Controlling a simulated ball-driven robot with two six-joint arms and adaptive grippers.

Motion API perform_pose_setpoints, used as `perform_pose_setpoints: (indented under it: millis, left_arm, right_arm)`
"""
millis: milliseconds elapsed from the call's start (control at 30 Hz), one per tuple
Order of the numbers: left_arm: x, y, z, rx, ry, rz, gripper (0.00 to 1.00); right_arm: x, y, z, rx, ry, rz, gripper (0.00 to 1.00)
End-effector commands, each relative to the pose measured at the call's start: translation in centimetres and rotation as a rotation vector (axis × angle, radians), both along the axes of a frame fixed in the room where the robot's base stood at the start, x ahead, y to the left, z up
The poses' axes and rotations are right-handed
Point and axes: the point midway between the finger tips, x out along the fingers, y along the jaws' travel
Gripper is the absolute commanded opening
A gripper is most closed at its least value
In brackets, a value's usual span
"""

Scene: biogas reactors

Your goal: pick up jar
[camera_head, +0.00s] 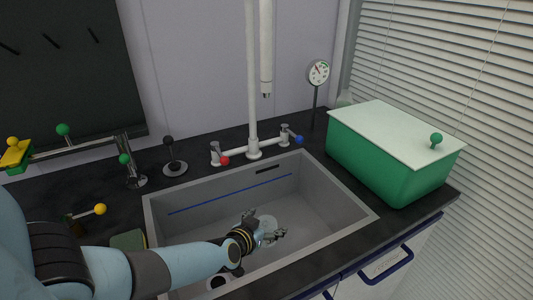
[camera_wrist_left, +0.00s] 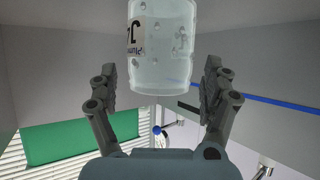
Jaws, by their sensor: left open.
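The jar (camera_wrist_left: 160,45) is clear and pale, with a label bearing dark letters. In the left wrist view it is at top centre, between the spread fingers, with a gap on each side; its upper end is cut off by the frame. In the head view, the jar (camera_head: 267,222) shows as a small pale shape in the grey sink, partly hidden by the gripper. My left gripper (camera_head: 266,226) reaches low into the sink, open around the jar; its fingers also flank the jar in the left wrist view (camera_wrist_left: 161,75). My right gripper is not in view.
The sink (camera_head: 325,207) has walls on all sides. A tap (camera_head: 254,148) with red and blue knobs stands behind it. A green box (camera_head: 375,160) with a pale lid is at right. A lever with a yellow block (camera_head: 15,154) and several knobs stand at left.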

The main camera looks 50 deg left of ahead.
Motion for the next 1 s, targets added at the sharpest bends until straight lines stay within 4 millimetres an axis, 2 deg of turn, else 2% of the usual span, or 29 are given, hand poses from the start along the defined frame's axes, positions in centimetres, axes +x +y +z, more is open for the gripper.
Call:
perform_pose_setpoints:
  millis: [33,200,333,567,1000]
  left_arm:
    - [0.6,0.2,-0.8,0.000,0.000,0.000,0.82]
    - [2.8,0.8,-2.2,0.001,-0.001,0.000,0.82]
    - [3.6,1.1,-2.5,0.001,0.001,0.000,0.82]
    - [3.7,1.1,-2.3,0.001,0.000,0.000,0.81]
    - [3.7,1.1,-2.3,0.000,0.001,-0.001,0.23]
  right_arm:
    - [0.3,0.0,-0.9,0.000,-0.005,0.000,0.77]
    - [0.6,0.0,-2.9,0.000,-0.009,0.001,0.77]
    - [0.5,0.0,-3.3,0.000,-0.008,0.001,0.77]
    - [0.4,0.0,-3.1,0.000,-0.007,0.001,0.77]
    - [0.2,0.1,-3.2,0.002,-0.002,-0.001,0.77]
